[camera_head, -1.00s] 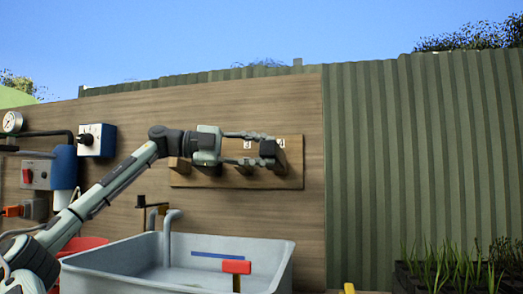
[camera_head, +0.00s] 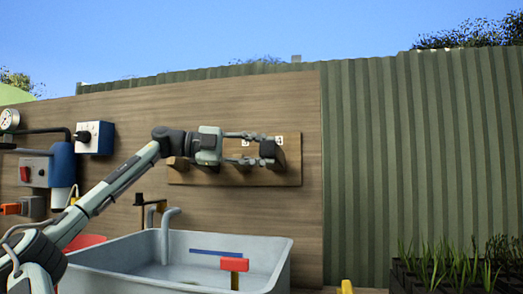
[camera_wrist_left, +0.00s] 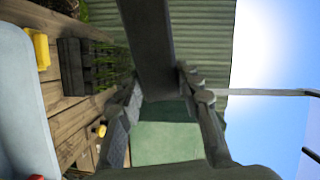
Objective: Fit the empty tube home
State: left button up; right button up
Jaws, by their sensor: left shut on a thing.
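My left gripper (camera_head: 268,148) reaches across the front of a wooden rack board (camera_head: 293,178) with short wooden pegs or holders and number labels. Its fingers are shut on a dark tube (camera_head: 268,149), near the label 4 (camera_head: 279,140). In the left wrist view the tube (camera_wrist_left: 150,45) shows as a long dark grey bar coming down from the top between the two fingers (camera_wrist_left: 160,108). The label 3 (camera_head: 245,142) shows between the fingers. The gripper hides part of the board, and I cannot tell whether the tube touches it. My right gripper is not in view.
A blue unit (camera_head: 61,165) and a switch box (camera_head: 95,138) are on the left. Potted plants (camera_head: 450,272) stand low right, before corrugated metal.

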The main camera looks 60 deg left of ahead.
pick_arm(q)
jog(key=shift+w+a+f, duration=0.15)
jog(key=shift+w+a, duration=0.35)
jog(key=shift+a, duration=0.1)
dwell(0.3)
dwell(0.8)
jog(key=shift+w+a+f+p, duration=0.2)
jog(key=shift+w+a+p, duration=0.15)
jog(key=shift+w+a, duration=0.35)
jog(key=shift+w+a+f+p, duration=0.15)
jog(key=shift+w+a+p, duration=0.25)
jog(key=shift+a, duration=0.45)
dwell(0.8)
jog(key=shift+a+f+b, duration=0.1)
jog(key=shift+b, duration=0.4)
dwell(1.4)
dwell(0.3)
jog(key=o, duration=1.1)
jog(key=shift+w+a+f, duration=0.1)
jog(key=shift+c, duration=0.2)
jog(key=shift+o, duration=0.2)
